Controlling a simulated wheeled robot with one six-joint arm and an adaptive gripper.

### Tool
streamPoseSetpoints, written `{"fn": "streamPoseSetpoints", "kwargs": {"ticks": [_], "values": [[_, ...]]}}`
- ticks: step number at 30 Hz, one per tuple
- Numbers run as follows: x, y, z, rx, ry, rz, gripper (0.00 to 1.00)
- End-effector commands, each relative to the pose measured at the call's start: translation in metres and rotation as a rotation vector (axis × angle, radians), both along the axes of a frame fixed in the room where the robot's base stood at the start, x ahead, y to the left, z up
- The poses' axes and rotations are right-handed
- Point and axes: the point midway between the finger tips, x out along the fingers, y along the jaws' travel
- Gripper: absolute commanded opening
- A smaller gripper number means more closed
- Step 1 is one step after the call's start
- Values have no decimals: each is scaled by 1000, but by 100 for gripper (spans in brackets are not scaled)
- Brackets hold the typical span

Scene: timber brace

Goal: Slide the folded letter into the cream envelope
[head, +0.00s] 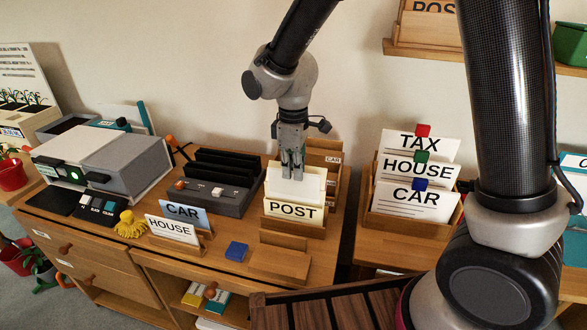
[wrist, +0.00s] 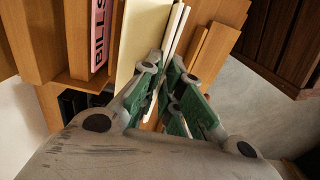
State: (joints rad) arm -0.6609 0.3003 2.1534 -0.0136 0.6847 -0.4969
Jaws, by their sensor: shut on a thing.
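My gripper (head: 292,177) points down over the wooden holder marked POST and is shut on a thin pale sheet, seemingly the folded letter. In the wrist view the fingers (wrist: 166,88) pinch this letter (wrist: 176,38) edge-on. A wider cream panel, likely the cream envelope (wrist: 140,40), stands right beside it in the wrist view. In the head view the cream envelope (head: 311,196) stands upright behind the POST card (head: 293,211). I cannot tell whether the letter's lower edge is inside the envelope or beside it; the fingers and the panels hide it.
Wooden slots (head: 325,152) stand close behind my gripper. A dark sorter (head: 222,180) is to the left, with CAR (head: 183,213) and HOUSE (head: 172,230) cards before it. A rack with TAX, HOUSE and CAR cards (head: 415,200) is to the right. A blue block (head: 236,251) lies in front.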

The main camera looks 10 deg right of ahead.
Motion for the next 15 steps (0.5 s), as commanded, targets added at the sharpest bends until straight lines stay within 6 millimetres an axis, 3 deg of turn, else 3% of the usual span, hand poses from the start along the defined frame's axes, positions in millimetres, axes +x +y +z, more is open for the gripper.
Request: {"fn": "streamPoseSetpoints", "kwargs": {"ticks": [15], "values": [[0, 0, -5, -1, 1, 0, 0]]}}
